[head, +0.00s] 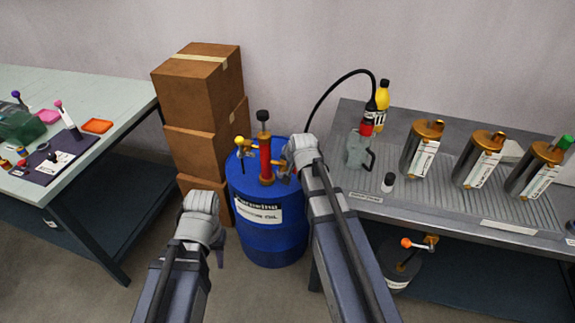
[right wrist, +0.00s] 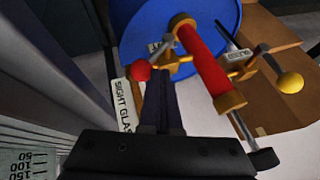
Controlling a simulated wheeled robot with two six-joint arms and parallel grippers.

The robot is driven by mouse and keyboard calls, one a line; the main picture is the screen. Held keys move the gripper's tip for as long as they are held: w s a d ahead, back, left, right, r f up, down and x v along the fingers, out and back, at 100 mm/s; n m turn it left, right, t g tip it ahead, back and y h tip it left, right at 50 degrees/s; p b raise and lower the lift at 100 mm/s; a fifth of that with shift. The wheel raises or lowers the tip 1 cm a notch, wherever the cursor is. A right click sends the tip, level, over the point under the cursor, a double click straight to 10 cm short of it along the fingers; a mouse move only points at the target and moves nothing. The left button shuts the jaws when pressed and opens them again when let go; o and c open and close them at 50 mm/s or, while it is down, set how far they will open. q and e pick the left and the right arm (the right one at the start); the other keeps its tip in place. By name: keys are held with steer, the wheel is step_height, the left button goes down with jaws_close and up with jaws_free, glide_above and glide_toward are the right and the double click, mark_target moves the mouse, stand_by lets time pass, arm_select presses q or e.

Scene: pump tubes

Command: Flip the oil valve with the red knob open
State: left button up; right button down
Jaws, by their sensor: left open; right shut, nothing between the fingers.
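The blue oil drum (head: 262,245) stands between the benches with a red pump tube (head: 265,158) upright on it. In the right wrist view the red pump tube (right wrist: 202,62) has a side valve with a red knob (right wrist: 141,70) on a short grey lever. The opposite side valve has a yellow knob (right wrist: 290,83). My right gripper (right wrist: 160,88) is shut and empty, its fingertips close beside the red knob; I cannot tell if they touch. In the head view my right gripper (head: 285,168) hides the red knob. My left gripper (head: 219,257) is open, low before the drum.
Stacked cardboard boxes (head: 200,100) stand behind the drum at left. The right bench (head: 420,205) holds a grey jug (head: 358,150) and several metal canisters (head: 422,147). An orange-knobbed valve (head: 406,243) sits below it. The left bench (head: 110,100) holds small tools.

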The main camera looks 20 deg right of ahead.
arm_select(q)
steer(key=shift+f+b, duration=0.85)
steer(key=shift+f, duration=0.1)
arm_select(e)
steer(key=shift+s+d+f, duration=0.7)
steer(key=shift+d+f, duration=0.25)
steer(key=shift+d, duration=0.1)
steer(key=shift+a, duration=0.1)
arm_select(q)
steer(key=shift+f+b, duration=0.35)
arm_select(e)
steer(key=shift+w+a+f, duration=0.35)
steer(key=shift+w+a, duration=0.05)
steer(key=shift+a, duration=0.1)
arm_select(q)
steer(key=shift+r, duration=0.15)
arm_select(e)
steer(key=shift+r, duration=0.1)
